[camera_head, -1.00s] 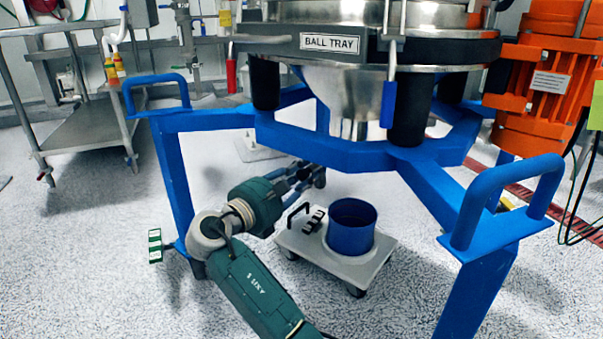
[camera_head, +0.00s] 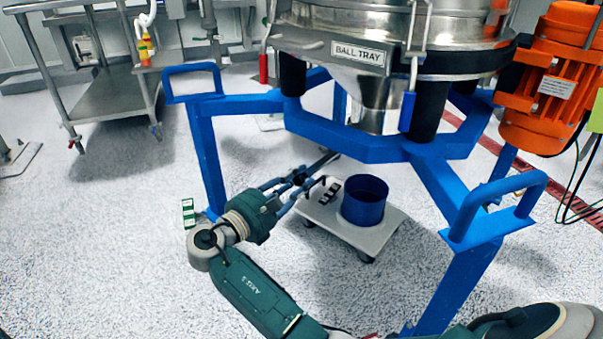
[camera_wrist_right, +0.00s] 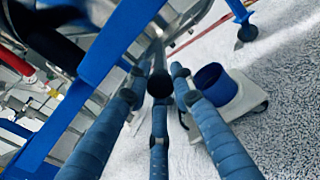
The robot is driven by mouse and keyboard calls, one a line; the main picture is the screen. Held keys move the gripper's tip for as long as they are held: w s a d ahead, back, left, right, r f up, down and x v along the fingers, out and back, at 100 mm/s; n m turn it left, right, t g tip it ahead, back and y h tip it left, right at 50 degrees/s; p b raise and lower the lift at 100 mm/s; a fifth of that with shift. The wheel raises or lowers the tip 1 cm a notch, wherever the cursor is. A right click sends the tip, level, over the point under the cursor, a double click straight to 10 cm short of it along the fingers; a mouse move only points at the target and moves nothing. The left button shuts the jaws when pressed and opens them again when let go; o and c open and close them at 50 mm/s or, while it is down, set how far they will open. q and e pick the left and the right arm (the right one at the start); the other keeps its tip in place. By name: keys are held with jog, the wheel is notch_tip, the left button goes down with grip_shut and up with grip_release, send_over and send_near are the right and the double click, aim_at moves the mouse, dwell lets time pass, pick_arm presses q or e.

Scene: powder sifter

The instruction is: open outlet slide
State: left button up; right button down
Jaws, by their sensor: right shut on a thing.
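The sifter's steel outlet cone (camera_head: 370,98) hangs below the ring marked "BALL TRAY", inside the blue frame (camera_head: 330,135). My right gripper (camera_head: 305,178) is low at the frame's left side, beside and above the trolley. It is shut on a dark slide handle; a thin grey bar (camera_head: 326,160) runs from its fingertips up toward the outlet. In the right wrist view, a dark round knob (camera_wrist_right: 160,84) sits between the blue fingers. The join of bar and outlet is not clear. My left gripper is not in view.
A blue bucket (camera_head: 365,201) stands on a wheeled trolley (camera_head: 345,233) below the outlet. The frame's legs and handles (camera_head: 495,205) stand around it. An orange motor (camera_head: 552,85) is at right, a steel table (camera_head: 110,115) at back left.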

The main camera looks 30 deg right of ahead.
jog(key=c, duration=1.5)
grip_release()
jog(key=shift+s+d, duration=0.1)
jog(key=shift+o, duration=0.2)
notch_tip(320, 180, up, 10)
jog(key=shift+r, duration=0.1)
